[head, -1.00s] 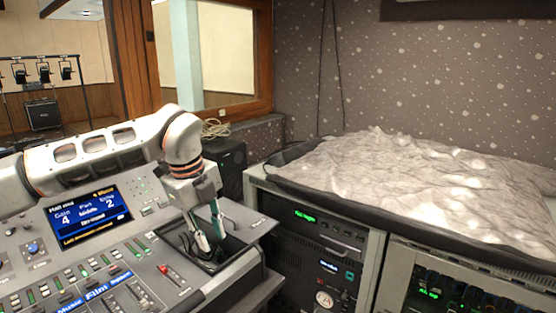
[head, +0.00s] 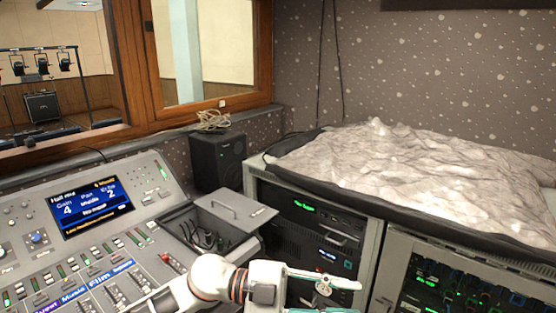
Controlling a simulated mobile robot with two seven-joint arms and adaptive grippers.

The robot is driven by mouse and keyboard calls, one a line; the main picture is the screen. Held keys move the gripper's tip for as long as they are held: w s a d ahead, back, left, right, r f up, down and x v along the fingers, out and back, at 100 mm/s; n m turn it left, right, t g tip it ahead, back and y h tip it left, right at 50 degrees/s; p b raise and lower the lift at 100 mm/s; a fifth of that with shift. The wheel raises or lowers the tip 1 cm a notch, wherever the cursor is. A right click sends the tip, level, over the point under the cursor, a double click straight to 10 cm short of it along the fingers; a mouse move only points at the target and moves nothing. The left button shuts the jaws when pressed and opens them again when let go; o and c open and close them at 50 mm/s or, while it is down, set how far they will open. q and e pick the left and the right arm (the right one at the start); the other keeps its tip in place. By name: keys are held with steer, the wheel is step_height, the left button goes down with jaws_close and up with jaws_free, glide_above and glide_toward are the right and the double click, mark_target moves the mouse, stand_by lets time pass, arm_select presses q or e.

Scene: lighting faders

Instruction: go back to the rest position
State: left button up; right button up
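My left gripper (head: 355,298) is at the bottom of the head view, just right of the mixing console (head: 150,235). Its arm comes in from the bottom edge, over the console's front. The fingers point right, and a clear gap shows between the upper finger and the lower one, which the bottom edge partly cuts off. Nothing shows between them. My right gripper is not in view.
The console has a lit screen (head: 91,211), several faders, and an open compartment with dark cables (head: 203,238). A black speaker (head: 217,160) stands behind it. Equipment racks (head: 305,215) and a grey crumpled cover (head: 420,175) are on the right.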

arm_select(q)
steer(key=w+a+f+n+t+h, duration=0.1)
steer(key=w+a+f+n+t, duration=0.2)
steer(key=n+t, duration=0.4)
steer(key=w+a+f+n+t, duration=0.1)
steer(key=w+a+n+t, duration=0.25)
steer(key=n+t, duration=0.35)
steer(key=a+f+n+t+y, duration=0.6)
steer(key=a+f+n+y, duration=0.15)
steer(key=a+f, duration=0.3)
steer(key=s+a+f+n+g+y, duration=0.1)
steer(key=s+a+f+g+y, duration=0.1)
steer(key=s+a+f, duration=0.3)
steer(key=s+a+f+n+g+y, duration=0.2)
steer(key=s+a+f+y, duration=0.1)
steer(key=f, duration=0.8)
steer(key=s+a+f+n+g+y, duration=0.1)
steer(key=s+a+f+g+y, duration=0.1)
steer(key=s+a+f, duration=0.4)
steer(key=shift+s+a+f+y, duration=0.3)
steer(key=shift+s+f+y, duration=0.6)
steer(key=shift+s, duration=0.15)
